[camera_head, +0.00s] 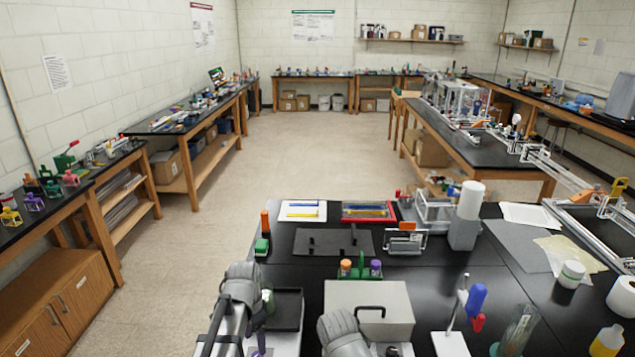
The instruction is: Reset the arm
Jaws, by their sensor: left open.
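My left arm comes in at the bottom of the head view, with a grey rounded joint above the table's left edge. My left gripper (222,335) is low in the picture, left of the black tray, and is open with nothing seen between its fingers. Its fingertips are only partly visible. A grey rounded part of my right arm shows at the bottom middle, in front of the grey box (385,305). My right gripper does not show.
Open floor (215,235) lies to the left.

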